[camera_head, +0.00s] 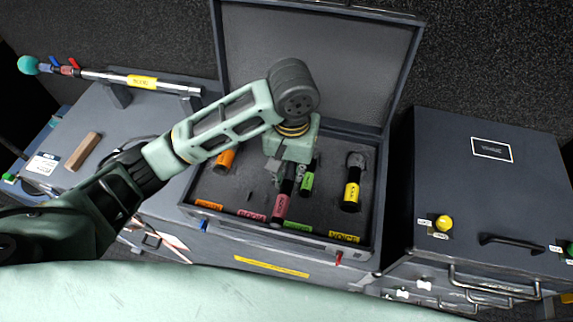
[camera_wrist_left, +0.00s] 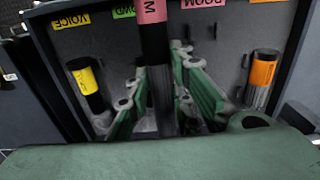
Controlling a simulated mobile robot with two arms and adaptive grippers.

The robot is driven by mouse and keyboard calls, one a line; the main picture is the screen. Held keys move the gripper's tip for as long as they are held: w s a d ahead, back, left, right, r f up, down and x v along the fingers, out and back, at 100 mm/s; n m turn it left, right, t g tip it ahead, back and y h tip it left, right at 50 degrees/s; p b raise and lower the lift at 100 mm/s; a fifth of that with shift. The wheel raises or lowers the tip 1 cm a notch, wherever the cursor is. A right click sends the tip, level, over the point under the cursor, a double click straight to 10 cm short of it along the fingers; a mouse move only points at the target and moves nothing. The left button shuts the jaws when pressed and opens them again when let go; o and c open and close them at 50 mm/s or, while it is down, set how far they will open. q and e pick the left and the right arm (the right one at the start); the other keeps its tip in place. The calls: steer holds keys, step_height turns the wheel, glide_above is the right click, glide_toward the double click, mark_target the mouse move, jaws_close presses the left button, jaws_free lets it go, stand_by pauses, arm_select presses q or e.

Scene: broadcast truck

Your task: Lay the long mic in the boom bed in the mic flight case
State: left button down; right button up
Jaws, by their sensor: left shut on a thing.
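The long mic (camera_head: 280,207) is a slim dark tube with a pink band. My left gripper (camera_head: 286,170) is shut on its dark part, over the open mic flight case (camera_head: 277,245). In the left wrist view, the mic (camera_wrist_left: 152,12) passes between the fingers, its pink end toward the labelled edge. The pink label (camera_head: 252,215) lies left of the mic's pink end; a narrow dark slot (camera_wrist_left: 216,30) shows near it in the wrist view. The gripper hides part of the foam. My right gripper is not in view.
The case also holds an orange-banded mic (camera_head: 226,160), a green-banded mic (camera_head: 307,184) and a yellow-banded mic (camera_head: 351,196). Its raised lid (camera_head: 350,60) stands behind. A pole (camera_head: 115,78) lies on supports at left. A dark cabinet (camera_head: 480,190) stands at right.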

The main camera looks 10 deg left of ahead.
arm_select(q)
steer(key=w+a+f, duration=0.2)
steer(key=w+a+f+p, duration=0.1)
steer(key=w+a+f, duration=0.1)
steer(key=w+a, duration=0.1)
steer(key=w+a+f, duration=0.2)
steer(key=shift+w+a, duration=0.25)
steer(key=shift+w, duration=0.05)
steer(key=shift+w+a+f, duration=0.25)
steer(key=shift+w+f, duration=0.1)
steer(key=shift+f, duration=0.1)
step_height(320, 180, down, 3)
steer(key=shift+f+p, duration=0.1)
steer(key=shift+p, duration=0.55)
steer(key=shift+f, duration=0.3)
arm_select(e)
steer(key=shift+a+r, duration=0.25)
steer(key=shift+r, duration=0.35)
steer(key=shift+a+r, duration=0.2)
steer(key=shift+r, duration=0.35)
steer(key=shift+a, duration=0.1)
